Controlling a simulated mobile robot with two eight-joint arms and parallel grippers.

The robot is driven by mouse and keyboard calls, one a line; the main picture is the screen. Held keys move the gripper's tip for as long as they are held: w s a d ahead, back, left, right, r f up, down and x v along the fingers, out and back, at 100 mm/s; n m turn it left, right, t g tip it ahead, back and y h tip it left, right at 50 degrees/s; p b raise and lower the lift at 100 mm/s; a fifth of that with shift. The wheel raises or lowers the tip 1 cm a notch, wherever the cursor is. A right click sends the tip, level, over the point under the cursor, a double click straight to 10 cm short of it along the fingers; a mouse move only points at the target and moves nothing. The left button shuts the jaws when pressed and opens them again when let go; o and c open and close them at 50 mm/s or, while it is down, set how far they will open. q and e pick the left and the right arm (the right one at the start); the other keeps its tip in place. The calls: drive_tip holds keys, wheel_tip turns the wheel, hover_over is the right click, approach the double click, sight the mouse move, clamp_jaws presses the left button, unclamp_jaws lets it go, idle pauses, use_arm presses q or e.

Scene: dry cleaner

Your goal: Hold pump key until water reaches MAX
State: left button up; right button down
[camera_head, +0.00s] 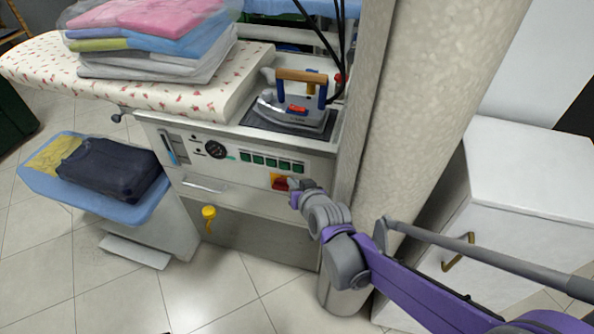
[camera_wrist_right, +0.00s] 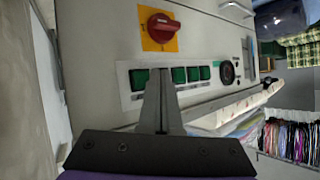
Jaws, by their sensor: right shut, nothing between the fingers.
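The control panel (camera_head: 235,165) of the ironing station has a row of green keys (camera_head: 271,162), also in the right wrist view (camera_wrist_right: 139,78). Labels are too small to identify the pump key. An upright strip with blue in it (camera_head: 171,148), apparently the water gauge, is at the panel's left end; its level and any MAX mark cannot be read. My right gripper (camera_head: 294,185) is at the panel's right end, shut and empty. In the wrist view its fingertips (camera_wrist_right: 160,72) overlap the key row and hide part of it; contact is unclear. My left gripper is out of view.
A red rotary switch (camera_wrist_right: 165,28) on a yellow plate is close to my right gripper. A round dial (camera_head: 216,149) is left of the keys. An iron (camera_head: 292,107) stands above the panel. A thick pillar (camera_head: 425,110) is close on the right.

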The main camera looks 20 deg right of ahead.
sight(298, 169)
drive_tip(key=shift+w+d, duration=0.4)
drive_tip(key=shift+w, duration=0.15)
drive_tip(key=shift+w+d, duration=0.1)
drive_tip(key=shift+w, duration=0.05)
idle(1.6)
drive_tip(key=shift+w+d, duration=0.15)
drive_tip(key=shift+w, duration=0.05)
drive_tip(key=shift+w+d, duration=0.2)
drive_tip(key=shift+w, duration=0.1)
idle(5.2)
